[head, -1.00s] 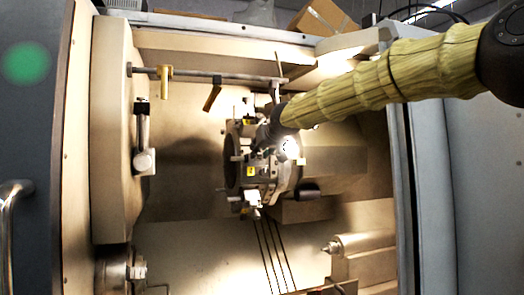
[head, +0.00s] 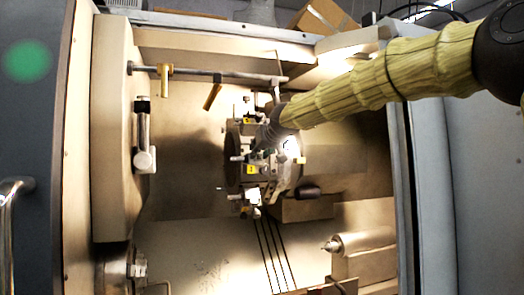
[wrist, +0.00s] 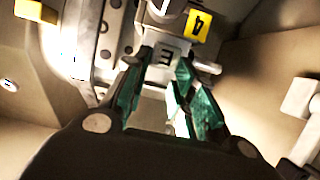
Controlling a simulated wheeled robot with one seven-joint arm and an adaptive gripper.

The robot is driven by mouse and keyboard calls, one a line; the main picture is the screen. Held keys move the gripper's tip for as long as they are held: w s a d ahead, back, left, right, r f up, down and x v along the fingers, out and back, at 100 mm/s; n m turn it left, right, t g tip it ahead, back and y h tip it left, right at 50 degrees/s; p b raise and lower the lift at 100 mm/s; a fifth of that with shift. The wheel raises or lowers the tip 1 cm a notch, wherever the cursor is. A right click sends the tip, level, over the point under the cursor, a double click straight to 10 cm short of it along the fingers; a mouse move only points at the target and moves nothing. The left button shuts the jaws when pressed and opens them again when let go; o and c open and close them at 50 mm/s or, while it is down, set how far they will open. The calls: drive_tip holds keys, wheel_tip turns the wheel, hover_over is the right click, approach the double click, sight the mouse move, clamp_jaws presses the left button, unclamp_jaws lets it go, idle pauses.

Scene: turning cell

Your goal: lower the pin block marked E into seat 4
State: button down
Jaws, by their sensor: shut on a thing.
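The pin block marked E (wrist: 167,56) is pale grey with a dark letter, upside down in the wrist view. My gripper (wrist: 160,68) has green-lined fingers on either side of the block and is shut on it. The yellow label 4 (wrist: 198,24) marks seat 4 on the turret, right beside the block. The seat opening is hidden, so I cannot tell how far the block is in. In the head view, my gripper (head: 262,150) is at the turret (head: 282,178), too small to make out its fingers.
A metal disc with round holes (wrist: 103,30) stands close left of the gripper in the wrist view. Tool holders (head: 252,195) stick out of the turret's lower front. A tailstock (head: 362,243) is at lower right.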

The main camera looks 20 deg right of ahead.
drive_tip(key=c, duration=1.1)
unclamp_jaws()
drive_tip(key=shift+w+a+f, duration=0.1)
drive_tip(key=shift+f, duration=0.1)
drive_tip(key=v, duration=0.7)
drive_tip(key=shift+s+r, duration=0.25)
drive_tip(key=shift+s, duration=0.05)
